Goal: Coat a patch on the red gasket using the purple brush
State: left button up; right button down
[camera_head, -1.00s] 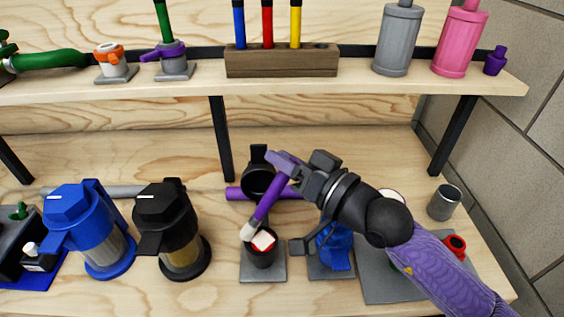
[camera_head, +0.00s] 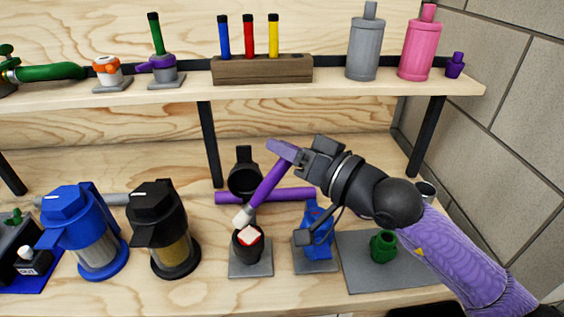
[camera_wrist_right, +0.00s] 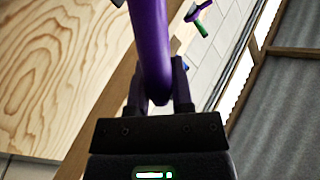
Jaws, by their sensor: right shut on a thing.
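My right gripper (camera_head: 292,153) is shut on the purple brush (camera_head: 266,187), which also shows between the jaws in the right wrist view (camera_wrist_right: 150,45). The brush slants down to the left. Its pale bristle tip is just above a black cup-shaped holder (camera_head: 248,252) on a grey base. A red piece (camera_head: 255,238) with a white area on it shows in the holder's top; this appears to be the red gasket, but its full shape is hidden. I cannot tell whether the bristles touch it. My left gripper is not in view.
A blue part (camera_head: 316,240) on a grey base stands right of the holder, close to my gripper. A green fitting (camera_head: 383,246) sits on a grey mat (camera_head: 365,272). Black (camera_head: 164,232) and blue (camera_head: 84,235) filter housings stand left. A loaded shelf (camera_head: 130,100) spans behind.

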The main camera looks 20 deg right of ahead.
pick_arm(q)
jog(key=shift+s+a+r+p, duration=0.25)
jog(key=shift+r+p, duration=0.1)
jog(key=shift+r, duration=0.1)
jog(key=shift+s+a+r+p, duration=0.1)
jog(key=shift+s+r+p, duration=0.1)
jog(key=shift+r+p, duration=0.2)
pick_arm(e)
notch_tip(320, 180, up, 4)
jog(key=shift+r, duration=0.2)
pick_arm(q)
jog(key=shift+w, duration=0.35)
